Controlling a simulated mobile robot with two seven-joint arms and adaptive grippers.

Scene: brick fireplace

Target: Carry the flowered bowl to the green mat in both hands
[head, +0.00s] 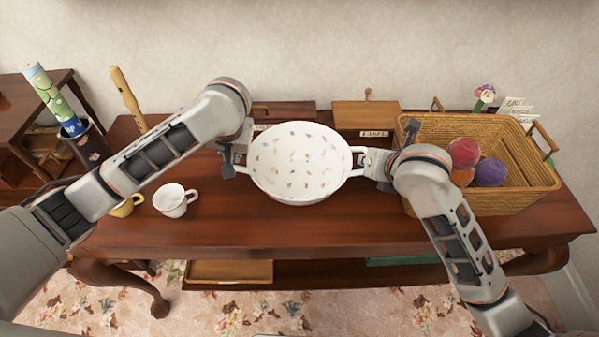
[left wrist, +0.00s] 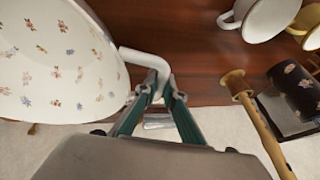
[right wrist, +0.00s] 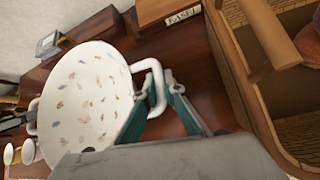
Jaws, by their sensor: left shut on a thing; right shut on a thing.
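The flowered bowl (head: 300,165) is white with small flower prints and a handle on each side. It is over the middle of the wooden table, its inside facing my head camera; the height of its base above the top is hard to tell. My left gripper (head: 238,156) is shut on its left handle, also seen in the left wrist view (left wrist: 150,60). My right gripper (head: 366,163) is shut on its right handle, also seen in the right wrist view (right wrist: 155,82). No green mat shows clearly; a green flat thing (head: 402,260) shows partly below the table's front edge.
A wicker basket (head: 520,203) with yarn balls stands at the right, close to my right arm. A white mug (head: 172,202) and a yellow mug (head: 124,206) stand at the left. Wooden boxes (head: 366,116) sit behind the bowl. The table's front middle (head: 300,235) is clear.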

